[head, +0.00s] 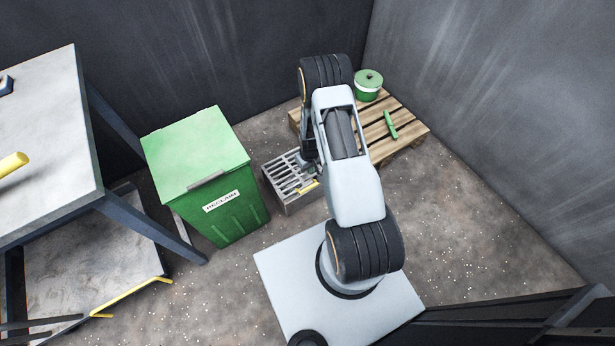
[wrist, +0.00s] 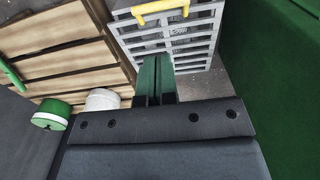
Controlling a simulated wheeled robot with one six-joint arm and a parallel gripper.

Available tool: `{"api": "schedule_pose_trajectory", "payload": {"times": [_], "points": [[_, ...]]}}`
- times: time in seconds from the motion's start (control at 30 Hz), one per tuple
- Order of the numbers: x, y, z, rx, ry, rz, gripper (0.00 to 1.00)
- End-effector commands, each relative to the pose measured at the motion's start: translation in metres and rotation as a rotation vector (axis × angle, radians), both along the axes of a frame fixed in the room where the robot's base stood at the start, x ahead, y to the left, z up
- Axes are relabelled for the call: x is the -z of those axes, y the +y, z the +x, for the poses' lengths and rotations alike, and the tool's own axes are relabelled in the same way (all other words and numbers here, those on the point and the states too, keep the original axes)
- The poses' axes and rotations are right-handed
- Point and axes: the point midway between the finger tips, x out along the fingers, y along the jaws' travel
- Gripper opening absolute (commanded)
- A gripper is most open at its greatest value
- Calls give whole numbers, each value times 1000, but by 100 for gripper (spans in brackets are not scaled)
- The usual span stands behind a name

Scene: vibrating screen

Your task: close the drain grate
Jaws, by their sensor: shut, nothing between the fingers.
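The drain grate (head: 283,172) is a grey slatted panel at the top of a low grey box (head: 299,205), between the green bin and the pallet. It has a yellow handle (head: 307,187) on its near side. In the wrist view the grate (wrist: 196,45) fills the top middle, with the yellow handle (wrist: 160,11) across its far edge. I cannot tell whether the grate lies fully flat. My gripper (wrist: 156,60) is shut and empty, its dark green fingertips over the grate's edge opposite the handle. Contact is unclear. My arm hides part of the box in the head view.
A green lidded bin (head: 235,220) stands close left of the box. A workbench (head: 60,140) is at far left. Floor at right is clear.

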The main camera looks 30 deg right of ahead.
Motion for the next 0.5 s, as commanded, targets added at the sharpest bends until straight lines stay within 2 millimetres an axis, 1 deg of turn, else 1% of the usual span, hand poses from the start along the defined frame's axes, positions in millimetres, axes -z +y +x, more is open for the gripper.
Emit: {"api": "schedule_pose_trajectory", "payload": {"times": [0.17,0.5], "points": [[24,1,0,-16,-3,-1,0],[89,2,1,-16,-2,-1,0]]}}
